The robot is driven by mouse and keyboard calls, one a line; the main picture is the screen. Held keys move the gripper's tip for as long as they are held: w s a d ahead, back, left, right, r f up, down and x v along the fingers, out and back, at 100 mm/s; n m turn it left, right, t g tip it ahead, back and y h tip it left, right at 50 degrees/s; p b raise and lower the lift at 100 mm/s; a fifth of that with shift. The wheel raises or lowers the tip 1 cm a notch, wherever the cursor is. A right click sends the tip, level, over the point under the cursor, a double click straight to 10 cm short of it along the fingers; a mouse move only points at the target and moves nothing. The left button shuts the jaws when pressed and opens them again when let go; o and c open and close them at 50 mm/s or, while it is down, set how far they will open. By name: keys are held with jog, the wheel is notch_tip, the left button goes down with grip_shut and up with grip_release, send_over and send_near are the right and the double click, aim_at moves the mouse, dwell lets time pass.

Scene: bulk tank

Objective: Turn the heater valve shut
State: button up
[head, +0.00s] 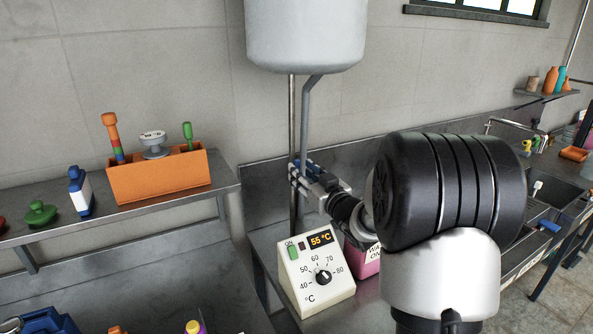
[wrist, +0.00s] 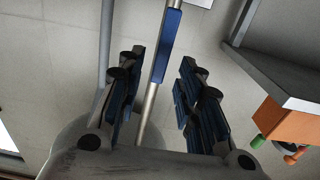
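The heater valve appears to be the blue lever (wrist: 170,45) in the wrist view. It lies along a thin metal pipe (wrist: 149,105), in line with it. My gripper (wrist: 162,65) is open, with one finger on each side of the pipe and a gap on both sides. The lever's lower end shows near the fingertips. In the head view my gripper (head: 300,172) is at the pipes under the tank. There the lever cannot be told apart from my blue finger pads.
A pale tank (head: 306,35) hangs above, with two pipes running down from it. A heater control box (head: 315,274) reading 55 °C stands below my gripper. An orange holder (head: 160,178) sits on the left shelf. A pink container (head: 362,258) stands beside the box.

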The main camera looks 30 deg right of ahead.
jog(key=shift+w, duration=2.1)
jog(key=shift+c, duration=0.3)
grip_shut()
